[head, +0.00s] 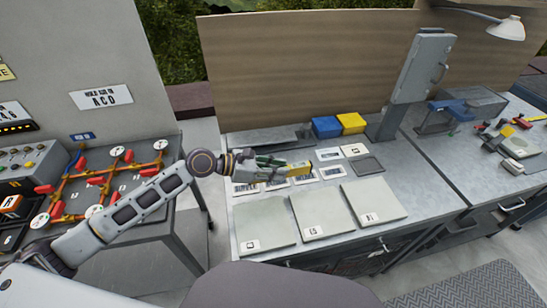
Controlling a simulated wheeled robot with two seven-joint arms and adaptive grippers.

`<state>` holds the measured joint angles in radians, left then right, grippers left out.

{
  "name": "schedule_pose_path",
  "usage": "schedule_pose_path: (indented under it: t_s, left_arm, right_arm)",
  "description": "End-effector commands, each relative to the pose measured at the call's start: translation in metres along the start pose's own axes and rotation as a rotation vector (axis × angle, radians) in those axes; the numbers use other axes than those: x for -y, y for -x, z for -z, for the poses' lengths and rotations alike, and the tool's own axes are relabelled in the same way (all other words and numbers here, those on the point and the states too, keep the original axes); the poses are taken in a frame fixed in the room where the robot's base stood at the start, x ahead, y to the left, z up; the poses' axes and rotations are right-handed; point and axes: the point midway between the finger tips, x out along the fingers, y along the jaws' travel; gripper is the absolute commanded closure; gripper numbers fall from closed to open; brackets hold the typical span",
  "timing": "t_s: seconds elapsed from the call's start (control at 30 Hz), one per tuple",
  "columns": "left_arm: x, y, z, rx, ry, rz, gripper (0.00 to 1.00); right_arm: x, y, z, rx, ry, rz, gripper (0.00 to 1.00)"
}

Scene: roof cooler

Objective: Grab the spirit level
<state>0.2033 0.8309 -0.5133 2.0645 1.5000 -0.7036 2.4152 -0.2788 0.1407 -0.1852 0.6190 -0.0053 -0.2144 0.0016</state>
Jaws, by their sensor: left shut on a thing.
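My left arm reaches in from the left over the grey workbench. My right gripper is not in view.
Three pale square panels (321,216) lie along the bench front (425,205). A blue bin (326,127) and a yellow bin (351,123) stand at the back. A grey upright cabinet (426,66) rises to the right. A red-piped valve panel (97,180) is at left.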

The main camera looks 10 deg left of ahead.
Motion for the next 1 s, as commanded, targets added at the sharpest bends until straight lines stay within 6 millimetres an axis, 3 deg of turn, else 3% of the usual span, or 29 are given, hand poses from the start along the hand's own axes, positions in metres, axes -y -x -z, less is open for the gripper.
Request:
schedule_pose_path:
  t_s: [0.2, 0.5, 1.0]
  left_arm:
    - [0.039, 0.001, -0.001, 0.000, 0.000, 0.003, 1.00]
    - [0.077, 0.001, 0.000, 0.001, 0.002, 0.002, 1.00]
    - [0.090, 0.002, 0.000, 0.001, 0.000, 0.000, 1.00]
  right_arm:
    - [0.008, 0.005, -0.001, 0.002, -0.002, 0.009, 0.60]
    - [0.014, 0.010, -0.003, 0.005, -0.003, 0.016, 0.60]
    - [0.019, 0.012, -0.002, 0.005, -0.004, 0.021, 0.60]
